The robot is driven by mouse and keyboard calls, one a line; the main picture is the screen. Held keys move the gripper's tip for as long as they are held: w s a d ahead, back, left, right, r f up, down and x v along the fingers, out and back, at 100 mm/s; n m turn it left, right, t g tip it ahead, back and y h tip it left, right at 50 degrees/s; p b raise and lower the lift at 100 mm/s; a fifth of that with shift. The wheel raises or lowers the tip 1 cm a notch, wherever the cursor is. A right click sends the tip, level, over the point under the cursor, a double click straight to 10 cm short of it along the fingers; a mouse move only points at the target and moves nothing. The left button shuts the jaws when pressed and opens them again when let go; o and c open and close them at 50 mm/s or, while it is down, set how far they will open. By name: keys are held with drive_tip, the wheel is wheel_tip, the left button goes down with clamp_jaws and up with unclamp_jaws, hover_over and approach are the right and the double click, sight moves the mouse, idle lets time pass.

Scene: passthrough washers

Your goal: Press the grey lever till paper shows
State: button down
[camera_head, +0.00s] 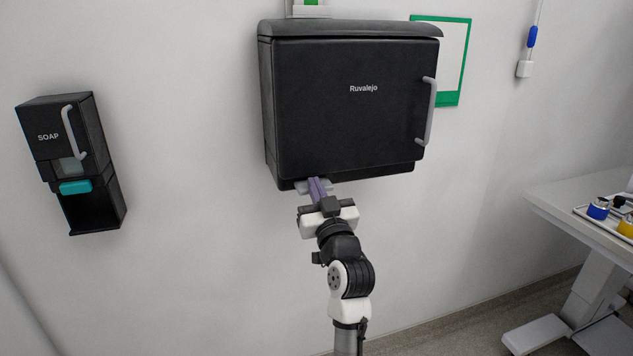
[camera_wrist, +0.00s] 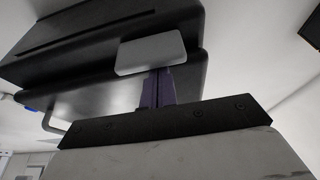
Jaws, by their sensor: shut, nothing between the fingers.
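A black paper dispenser (camera_head: 345,110) marked "Ruvalejo" hangs on the wall in the head view; its underside with a long dark slot (camera_wrist: 95,30) shows in the wrist view. The grey lever (camera_head: 302,187) sticks out under the dispenser's lower left front edge, and it shows as a flat grey plate (camera_wrist: 151,53) in the wrist view. My gripper (camera_head: 318,184) is shut and empty, its purple fingers (camera_wrist: 158,88) pointing up at the lever. The fingertips overlap the lever's edge in both views; I cannot tell if they touch it. No paper shows below the dispenser.
A black soap dispenser (camera_head: 72,160) with a teal push bar hangs on the wall at left. A grey handle (camera_head: 427,112) runs down the paper dispenser's right side. A white table (camera_head: 575,205) with a tray stands at right. The wall between the dispensers is clear.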

wheel_tip(320, 180, down, 2)
drive_tip(key=b, duration=0.2)
drive_tip(key=shift+f+b, duration=0.15)
drive_tip(key=shift+b, duration=0.2)
idle(0.3)
wheel_tip(320, 180, up, 5)
drive_tip(key=p, duration=0.3)
drive_tip(key=shift+a, duration=0.1)
drive_tip(key=b+v, duration=0.4)
drive_tip(key=v, duration=0.6)
drive_tip(key=shift+f, duration=0.3)
drive_tip(key=shift+s, duration=0.1)
